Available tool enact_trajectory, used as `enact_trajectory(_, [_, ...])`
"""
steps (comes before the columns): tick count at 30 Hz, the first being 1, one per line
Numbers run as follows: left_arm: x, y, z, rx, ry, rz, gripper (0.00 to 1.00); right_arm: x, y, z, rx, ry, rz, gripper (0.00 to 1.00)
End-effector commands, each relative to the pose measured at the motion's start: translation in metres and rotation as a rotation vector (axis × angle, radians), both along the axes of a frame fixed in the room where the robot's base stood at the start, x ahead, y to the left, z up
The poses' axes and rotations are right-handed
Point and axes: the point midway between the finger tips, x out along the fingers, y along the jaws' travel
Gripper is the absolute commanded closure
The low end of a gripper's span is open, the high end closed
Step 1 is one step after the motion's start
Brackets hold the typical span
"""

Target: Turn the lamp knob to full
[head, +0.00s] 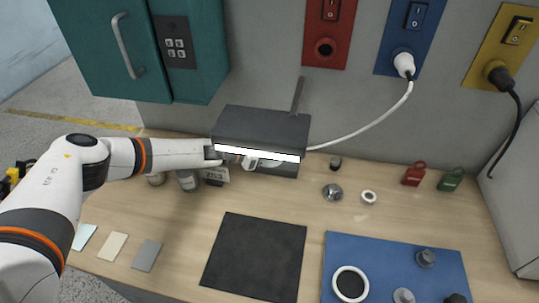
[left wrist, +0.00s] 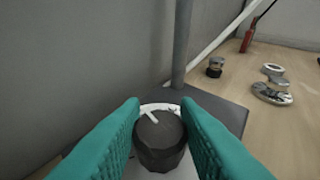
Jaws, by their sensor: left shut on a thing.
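The desk lamp (head: 262,126) has a dark grey shade with a brightly lit white strip along its front edge. Its post (head: 298,95) rises behind the shade, and the shade hides much of its base (head: 284,170). In the left wrist view the dark round lamp knob (left wrist: 160,148) stands on a pale dial, its white pointer line aimed to the upper left. My left gripper (left wrist: 160,122) has its teal fingers on both sides of the knob, shut on it. In the head view my left gripper (head: 238,158) reaches under the shade's front edge. My right gripper is not in view.
A black mat (head: 255,257) and a blue mat (head: 400,255) lie on the wooden table. A small sign (head: 215,175) and small containers stand left of the lamp. A white cable (head: 370,125) runs to the blue socket panel (head: 408,38). A teal cabinet (head: 110,50) hangs upper left.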

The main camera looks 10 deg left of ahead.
Motion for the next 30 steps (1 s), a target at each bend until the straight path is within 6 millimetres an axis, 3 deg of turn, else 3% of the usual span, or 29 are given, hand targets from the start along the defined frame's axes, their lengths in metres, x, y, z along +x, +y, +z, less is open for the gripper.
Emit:
enact_trajectory(18, [0.002, 0.001, -0.006, 0.003, -0.005, -0.452, 0.94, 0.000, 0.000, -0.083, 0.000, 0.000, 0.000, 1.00])
enact_trajectory(30, [0.001, -0.001, 0.000, 0.000, -0.003, -0.572, 0.94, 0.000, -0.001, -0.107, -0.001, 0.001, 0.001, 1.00])
